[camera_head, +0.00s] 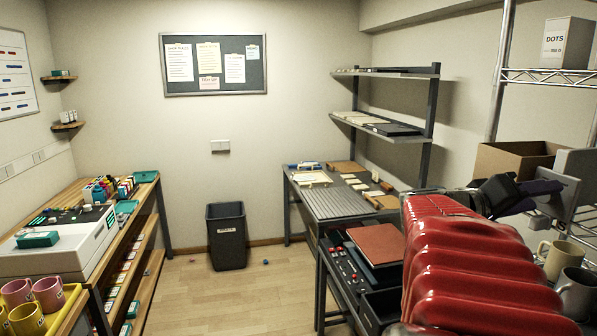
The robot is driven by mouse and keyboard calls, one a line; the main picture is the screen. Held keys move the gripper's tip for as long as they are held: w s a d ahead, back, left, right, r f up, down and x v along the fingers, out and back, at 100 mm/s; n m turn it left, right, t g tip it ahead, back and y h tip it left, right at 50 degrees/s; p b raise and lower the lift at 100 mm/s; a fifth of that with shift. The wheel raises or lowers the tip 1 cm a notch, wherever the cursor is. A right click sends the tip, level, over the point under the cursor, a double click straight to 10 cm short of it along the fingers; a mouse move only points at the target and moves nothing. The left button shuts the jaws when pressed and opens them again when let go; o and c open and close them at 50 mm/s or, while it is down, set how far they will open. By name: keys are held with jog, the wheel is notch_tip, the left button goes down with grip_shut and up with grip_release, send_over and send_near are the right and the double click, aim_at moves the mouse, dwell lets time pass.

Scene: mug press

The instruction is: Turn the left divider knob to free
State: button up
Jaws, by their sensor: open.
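I cannot make out a divider knob or its setting in this view. My red-sleeved arm fills the lower right. My gripper (568,186) is a grey and black shape at the right edge, beyond a dark joint and a purple part. It is open, though its fingertips are hard to tell apart. It is in front of the wire rack, above the beige mug (557,261) and the grey mug (577,292). Nothing is seen held in it.
A white machine (85,255) stands on the left bench beside several mugs in a yellow tray (70,306). A bin (226,236) stands by the back wall. A grey worktable (330,201) and a cart with a red-brown board (378,244) are right of centre. The middle floor is mostly clear.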

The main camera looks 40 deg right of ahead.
jog(key=shift+s+d, duration=0.1)
jog(key=shift+d, duration=0.1)
jog(key=shift+c, duration=0.4)
jog(key=shift+d, duration=0.1)
jog(key=c, duration=1)
jog(key=shift+o, duration=0.2)
